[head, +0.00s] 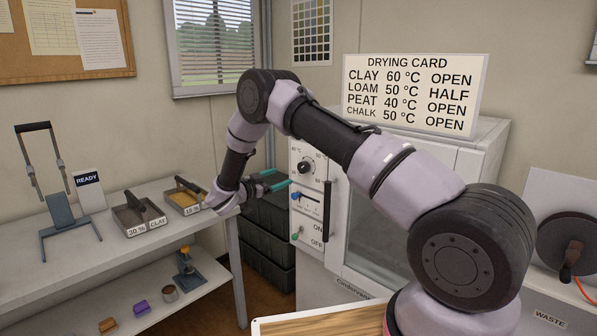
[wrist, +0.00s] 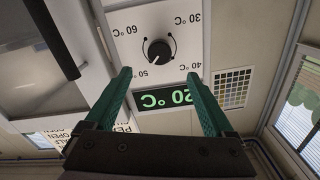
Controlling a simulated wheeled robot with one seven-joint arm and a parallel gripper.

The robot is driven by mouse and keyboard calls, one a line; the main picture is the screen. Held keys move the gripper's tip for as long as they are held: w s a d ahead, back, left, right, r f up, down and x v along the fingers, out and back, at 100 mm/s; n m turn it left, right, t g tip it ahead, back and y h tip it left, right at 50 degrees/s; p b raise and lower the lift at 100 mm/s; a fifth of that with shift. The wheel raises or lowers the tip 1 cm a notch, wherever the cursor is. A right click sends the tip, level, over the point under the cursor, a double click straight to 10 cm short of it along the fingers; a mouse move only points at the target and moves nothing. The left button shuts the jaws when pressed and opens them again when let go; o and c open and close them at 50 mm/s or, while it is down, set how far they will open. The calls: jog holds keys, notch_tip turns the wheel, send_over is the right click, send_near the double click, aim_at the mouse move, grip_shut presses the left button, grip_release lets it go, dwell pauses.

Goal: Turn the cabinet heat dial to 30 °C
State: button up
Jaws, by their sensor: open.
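The heat dial is a round black knob (head: 305,167) on the white panel of the drying cabinet (head: 470,150). My gripper (head: 277,181) has teal fingers and is open and empty, apart from the panel and a little left of the dial in the head view. In the wrist view the dial lies beyond the fingertips (wrist: 160,73), between their lines.
Below the dial are a blue slider (head: 296,196), a green-tipped ON/OFF switch (head: 296,232) and a black vertical door handle (head: 327,210). A drying card (head: 412,95) stands on top. A bench (head: 185,222) with trays is at left; dark crates (head: 270,245) stand beneath the gripper.

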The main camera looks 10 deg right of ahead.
aim_at(301, 168)
jog(key=x, duration=1)
jog(key=shift+w+d, duration=0.1)
jog(key=shift+d, duration=0.15)
jog(key=c, duration=1.4)
